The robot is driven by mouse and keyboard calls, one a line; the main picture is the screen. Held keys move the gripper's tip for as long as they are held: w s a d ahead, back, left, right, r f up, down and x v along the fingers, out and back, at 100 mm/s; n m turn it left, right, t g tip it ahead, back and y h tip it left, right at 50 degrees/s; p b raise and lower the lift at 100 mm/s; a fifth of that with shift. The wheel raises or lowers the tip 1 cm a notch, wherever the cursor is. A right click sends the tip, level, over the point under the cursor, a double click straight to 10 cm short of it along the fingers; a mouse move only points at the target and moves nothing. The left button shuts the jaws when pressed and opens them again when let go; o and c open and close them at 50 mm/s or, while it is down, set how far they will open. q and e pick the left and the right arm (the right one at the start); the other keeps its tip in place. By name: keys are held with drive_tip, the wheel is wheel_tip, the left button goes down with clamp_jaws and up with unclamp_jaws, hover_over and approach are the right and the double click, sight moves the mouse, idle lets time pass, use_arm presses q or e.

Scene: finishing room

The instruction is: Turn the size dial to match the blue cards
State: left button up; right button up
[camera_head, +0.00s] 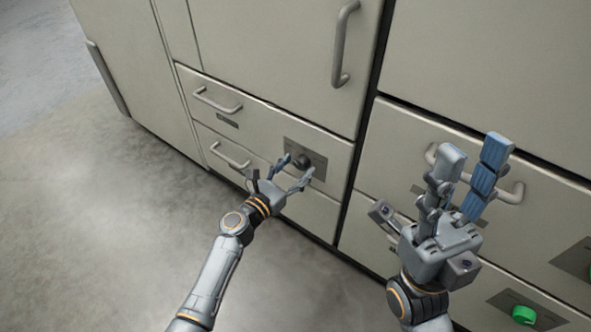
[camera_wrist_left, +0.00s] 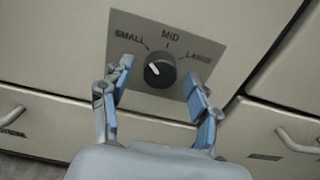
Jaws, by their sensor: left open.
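The size dial (camera_wrist_left: 160,70) is a round black knob on a grey plate (camera_wrist_left: 190,30) labelled SMALL, MID and LARGE. Its white mark is on the knob's left side, the SMALL side. In the head view the dial (camera_head: 302,161) sits on a drawer front. My left gripper (camera_head: 298,166) is open in front of it. In the left wrist view its fingers (camera_wrist_left: 160,80) stand to either side of the knob, with visible gaps. My right gripper (camera_head: 476,150) is open and empty, in front of the right-hand cabinet. No blue cards are in view.
Drawer handles (camera_head: 217,101) and (camera_head: 231,155) stick out left of the dial. A vertical door handle (camera_head: 342,45) is above. A horizontal handle (camera_head: 512,193) is behind my right gripper. A green button (camera_head: 523,314) is at lower right. The floor at left is clear.

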use_arm(q)
drive_tip(key=c, duration=1.2)
drive_tip(key=shift+o, duration=0.2)
